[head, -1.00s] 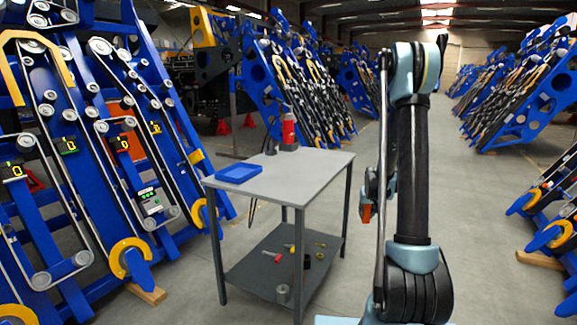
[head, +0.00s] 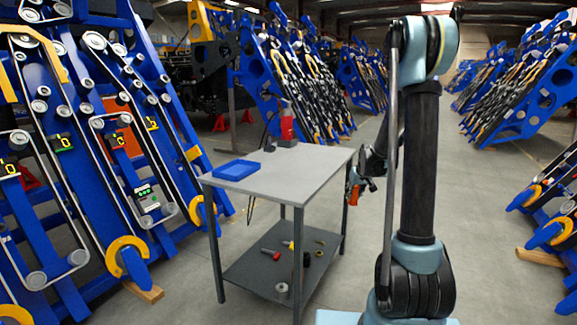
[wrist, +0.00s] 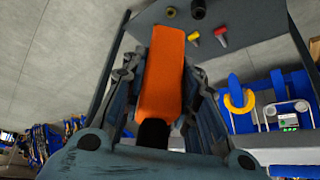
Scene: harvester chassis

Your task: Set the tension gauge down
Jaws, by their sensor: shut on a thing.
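The tension gauge, taken to be the orange body with a dark end (wrist: 162,70), lies between the fingers of my gripper (wrist: 160,85) in the wrist view. My gripper is shut on it. In the head view, my gripper (head: 356,186) and the orange gauge (head: 352,194) are just off the right edge of the grey table (head: 310,163), over the aisle. The gauge hangs apart from the table top. Part of the gauge is hidden by the fingers.
A blue tray (head: 236,170) and a red bottle-like object (head: 287,125) stand on the table, with bare top between them and the near edge. The lower shelf (head: 262,280) holds loose tools. Blue chassis (head: 90,150) stand left; the aisle floor is open.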

